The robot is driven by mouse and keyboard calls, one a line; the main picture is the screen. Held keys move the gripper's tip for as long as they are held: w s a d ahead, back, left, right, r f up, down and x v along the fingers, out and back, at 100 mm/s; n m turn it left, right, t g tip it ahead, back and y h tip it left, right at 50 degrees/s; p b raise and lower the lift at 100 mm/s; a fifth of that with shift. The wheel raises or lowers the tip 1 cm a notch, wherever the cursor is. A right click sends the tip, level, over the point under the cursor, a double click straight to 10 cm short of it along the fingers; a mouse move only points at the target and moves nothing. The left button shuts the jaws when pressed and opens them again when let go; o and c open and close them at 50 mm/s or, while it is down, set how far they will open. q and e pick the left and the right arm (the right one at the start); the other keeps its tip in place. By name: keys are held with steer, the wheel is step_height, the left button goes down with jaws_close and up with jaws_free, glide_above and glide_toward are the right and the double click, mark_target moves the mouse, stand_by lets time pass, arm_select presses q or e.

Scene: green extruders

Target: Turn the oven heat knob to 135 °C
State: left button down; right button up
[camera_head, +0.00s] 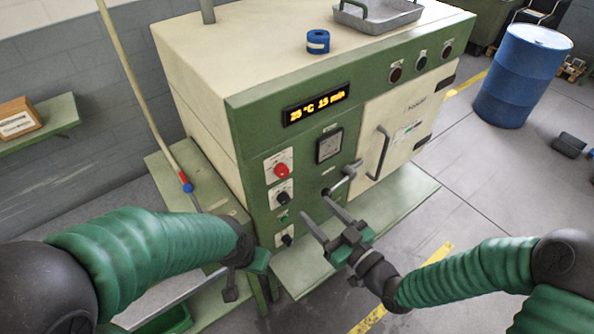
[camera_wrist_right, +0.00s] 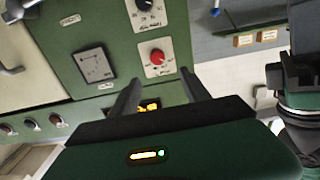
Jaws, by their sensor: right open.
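The green and cream oven (camera_head: 190,62) has a display (camera_head: 315,107) reading 25 °C 15 min. A red knob (camera_head: 281,170) sits on a white dial plate on its front, with a black knob (camera_head: 283,198) below it. Their labels are too small to read; which one sets heat I cannot tell. My right gripper (camera_head: 315,206) is open and empty, right of the black knob in the head view. In the wrist view the red knob (camera_wrist_right: 156,57) lies beyond and between my open fingers (camera_wrist_right: 160,80), apart from them. My left gripper (camera_head: 246,266) is low, left of the oven front; its jaws are unclear.
A lever handle (camera_head: 343,180) and the oven door handle (camera_head: 378,153) stick out near my right gripper. Another black knob (camera_head: 286,240) is lower down. A green ledge (camera_head: 410,200) runs below the door. A blue tape roll (camera_head: 318,41) and metal tray (camera_head: 378,18) lie on top.

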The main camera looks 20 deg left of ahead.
steer(key=p, duration=0.2)
glide_toward(285, 175)
steer(key=a, duration=0.2)
steer(key=w+a, duration=0.1)
steer(key=a, duration=0.1)
steer(key=shift+w+r, duration=0.2)
steer(key=shift+r, duration=0.05)
steer(key=w, duration=0.1)
steer(key=w+a+p, duration=0.1)
steer(key=w, duration=0.1)
steer(key=shift+a+f, duration=0.15)
steer(key=shift+a, duration=0.05)
steer(key=shift+w+p, duration=0.35)
steer(key=shift+w, duration=0.05)
steer(key=shift+a, duration=0.45)
steer(key=shift+w+a+f, duration=0.1)
steer(key=shift+a, duration=0.6)
steer(key=c, duration=0.3)
steer(key=shift+a, duration=0.15)
steer(key=shift+c, duration=2.5)
steer(key=shift+w+d, duration=0.15)
steer(key=shift+d, duration=0.35)
jaws_close()
arm_select(q)
steer(key=r, duration=0.1)
steer(key=a+r, duration=0.1)
steer(key=w+r, duration=0.1)
steer(key=shift+a+r, duration=0.3)
steer(key=shift+r, duration=0.05)
